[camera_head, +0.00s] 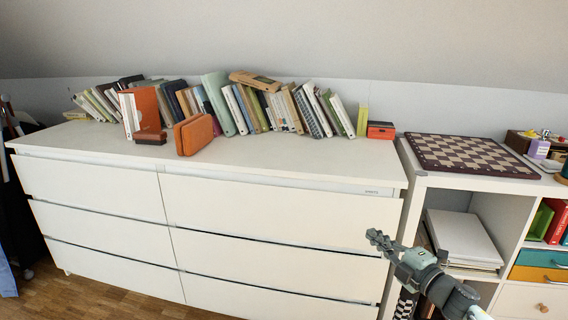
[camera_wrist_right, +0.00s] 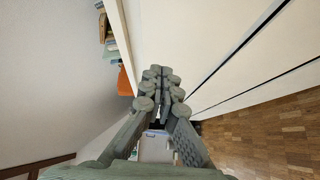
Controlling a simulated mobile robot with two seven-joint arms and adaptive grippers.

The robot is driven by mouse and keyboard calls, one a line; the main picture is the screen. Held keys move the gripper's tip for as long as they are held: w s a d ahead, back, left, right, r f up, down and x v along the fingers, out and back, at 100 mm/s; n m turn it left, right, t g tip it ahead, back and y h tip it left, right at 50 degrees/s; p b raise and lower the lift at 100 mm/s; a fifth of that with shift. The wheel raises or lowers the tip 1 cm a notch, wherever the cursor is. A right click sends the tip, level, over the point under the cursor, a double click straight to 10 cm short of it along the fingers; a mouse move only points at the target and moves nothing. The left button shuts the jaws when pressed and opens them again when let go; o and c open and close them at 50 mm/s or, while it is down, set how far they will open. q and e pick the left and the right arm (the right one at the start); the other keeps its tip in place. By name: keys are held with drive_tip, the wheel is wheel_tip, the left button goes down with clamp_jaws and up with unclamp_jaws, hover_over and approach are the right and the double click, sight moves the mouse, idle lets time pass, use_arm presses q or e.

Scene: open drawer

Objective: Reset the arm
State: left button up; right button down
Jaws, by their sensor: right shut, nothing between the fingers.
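My right gripper (camera_head: 378,238) is in front of the right end of the white dresser (camera_head: 255,212) in the head view. Its fingers are together and hold nothing. It also shows in the right wrist view (camera_wrist_right: 156,72), pointing along the dresser front. It looks apart from the drawer fronts, though the exact gap is hard to tell. The dresser's upper right drawer (camera_head: 270,205) and the other drawers look closed or nearly so, with dark gaps between the fronts. My left gripper is in neither view.
A row of books (camera_head: 250,108) and an orange case (camera_head: 194,134) stand on the dresser top. A white shelf unit (camera_head: 408,163) with a chessboard (camera_head: 470,154) on top stands at the right. Wooden floor (camera_head: 95,290) is clear in front of the dresser.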

drive_tip(key=s+d+f+m+g+h+p, duration=0.15)
drive_tip(key=s+f+m+g+h, duration=0.55)
drive_tip(key=s+f+m, duration=0.9)
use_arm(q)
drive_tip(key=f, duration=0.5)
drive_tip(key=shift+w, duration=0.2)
use_arm(e)
drive_tip(key=s+a+f+m+g, duration=0.1)
drive_tip(key=s+f+g, duration=0.2)
drive_tip(key=s, duration=0.7)
drive_tip(key=s+a+f+m+g, duration=0.2)
drive_tip(key=s+f, duration=0.3)
drive_tip(key=s, duration=0.5)
drive_tip(key=shift+f+g+h, duration=0.4)
drive_tip(key=shift+g, duration=0.3)
drive_tip(key=shift+a, duration=0.1)
